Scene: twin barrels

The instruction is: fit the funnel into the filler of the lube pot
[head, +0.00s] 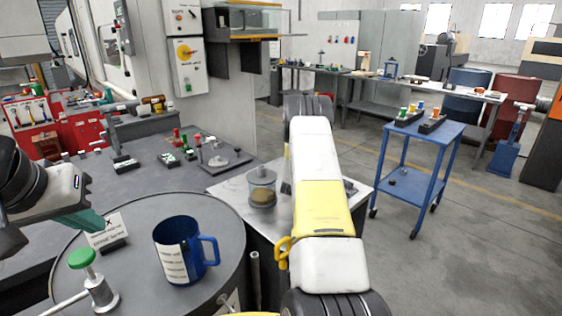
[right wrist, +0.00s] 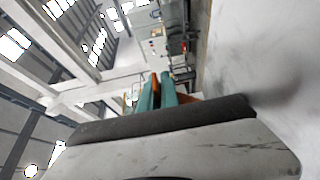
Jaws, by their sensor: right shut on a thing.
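A clear pot with a grey lid (head: 262,187), which looks like the lube pot, stands upright on the pale metal top left of my right arm. Its filler is too small to make out. My right gripper (right wrist: 159,88) has teal fingers close together in the right wrist view, with an orange piece (right wrist: 188,98) at them that looks like part of the funnel. Most of it is hidden behind the gripper body. In the head view my right arm hides this gripper. My left gripper (head: 88,221) is at the left, near a small sign; its finger gap is unclear.
A blue jug (head: 183,250) and a green-knobbed fitting (head: 83,260) stand on the dark drum top (head: 145,290). The sign (head: 108,231) is beside them. Small parts lie on the grey bench behind. A blue trolley (head: 426,143) stands right of my arm, with open floor around it.

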